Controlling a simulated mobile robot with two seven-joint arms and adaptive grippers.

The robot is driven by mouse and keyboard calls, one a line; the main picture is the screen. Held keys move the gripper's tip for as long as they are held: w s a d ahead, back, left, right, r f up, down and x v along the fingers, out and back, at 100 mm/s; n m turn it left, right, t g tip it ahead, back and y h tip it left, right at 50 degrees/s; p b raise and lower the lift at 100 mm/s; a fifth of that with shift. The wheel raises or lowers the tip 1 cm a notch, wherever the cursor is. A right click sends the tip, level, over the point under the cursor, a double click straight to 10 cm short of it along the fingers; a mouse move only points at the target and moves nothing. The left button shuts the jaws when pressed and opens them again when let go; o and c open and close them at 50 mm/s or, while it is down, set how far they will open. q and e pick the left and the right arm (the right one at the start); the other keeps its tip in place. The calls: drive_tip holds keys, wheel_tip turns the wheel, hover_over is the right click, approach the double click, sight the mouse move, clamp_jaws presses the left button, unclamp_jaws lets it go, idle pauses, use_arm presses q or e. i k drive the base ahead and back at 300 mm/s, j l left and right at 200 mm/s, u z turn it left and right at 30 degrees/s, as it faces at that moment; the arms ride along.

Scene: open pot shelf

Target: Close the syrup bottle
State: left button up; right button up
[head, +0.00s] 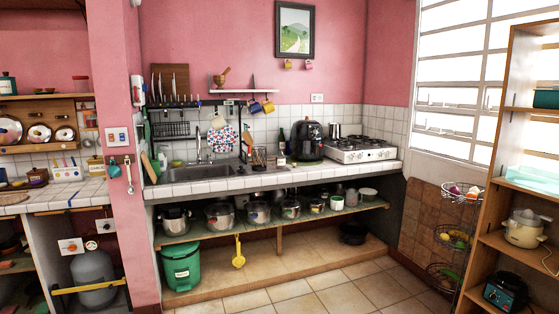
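A slim dark bottle (281,142) stands upright on the white tiled counter (236,184), just left of a black appliance (307,142). A small light-coloured item (281,159) stands in front of it on the counter. Both are far off and small. I cannot tell which of them, if either, is the syrup bottle, and I cannot see whether any cap is on. Neither of my grippers shows in the head view.
The stove (361,150) stands at the counter's right end, the sink (203,172) on the left. Pots line the open shelf below. A wire basket stand (457,237) and wooden shelf (497,150) stand at right. The tiled floor (335,292) in front is clear.

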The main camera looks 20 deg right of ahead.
sight(281, 156)
drive_tip(key=i+l+z, duration=0.1)
drive_tip(key=i+l, duration=0.4)
drive_tip(key=i+l+z, duration=0.15)
drive_tip(key=i+l, duration=0.35)
drive_tip(key=i+l+z, duration=0.1)
drive_tip(key=i+l, duration=0.3)
drive_tip(key=i, duration=0.2)
drive_tip(key=i+l+z, duration=0.15)
drive_tip(key=i+l, duration=0.2)
drive_tip(key=i, duration=0.2)
drive_tip(key=i+l, duration=0.5)
drive_tip(key=i, duration=0.2)
drive_tip(key=i+l, duration=0.45)
drive_tip(key=i, duration=0.2)
drive_tip(key=i+l, duration=0.5)
drive_tip(key=i, duration=0.2)
